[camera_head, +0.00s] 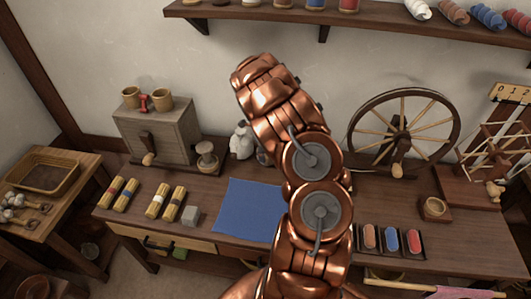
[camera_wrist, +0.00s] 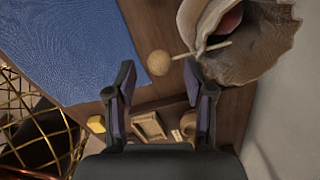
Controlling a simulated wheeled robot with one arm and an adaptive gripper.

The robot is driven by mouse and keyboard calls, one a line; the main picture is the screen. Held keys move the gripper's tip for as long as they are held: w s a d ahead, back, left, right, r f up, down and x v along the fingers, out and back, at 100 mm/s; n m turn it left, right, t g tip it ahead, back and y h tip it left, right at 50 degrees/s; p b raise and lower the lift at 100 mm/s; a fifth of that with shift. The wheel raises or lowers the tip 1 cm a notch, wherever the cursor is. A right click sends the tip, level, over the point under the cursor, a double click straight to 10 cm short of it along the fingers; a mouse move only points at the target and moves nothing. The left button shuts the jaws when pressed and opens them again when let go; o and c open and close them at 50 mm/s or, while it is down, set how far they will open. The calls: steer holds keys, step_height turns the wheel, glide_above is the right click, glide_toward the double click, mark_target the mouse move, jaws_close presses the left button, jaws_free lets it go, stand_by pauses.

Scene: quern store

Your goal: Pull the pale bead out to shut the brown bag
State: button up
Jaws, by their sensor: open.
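The brown bag (camera_wrist: 262,42) is at the upper right of the wrist view, its mouth gaping with something reddish inside. A pale cord runs left from the mouth to the pale round bead (camera_wrist: 158,63), which is over the brown table near the blue cloth. My gripper (camera_wrist: 160,80) is open and empty. Its two fingers stand either side of the bead in the picture, with the bead just past the tips; I cannot tell the depth gap. In the head view my arm covers the gripper and bead, and I cannot make out the bag for certain.
The blue cloth (camera_head: 250,208) lies flat on the table left of my arm. A grey chest (camera_head: 158,135) stands at the back left, with pale sacks (camera_head: 242,141) beside it. A spinning wheel (camera_head: 403,137) stands right. A tray of coloured blocks (camera_head: 390,241) lies at the front right.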

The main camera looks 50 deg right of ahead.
steer(key=shift+f, duration=0.8)
jaws_close()
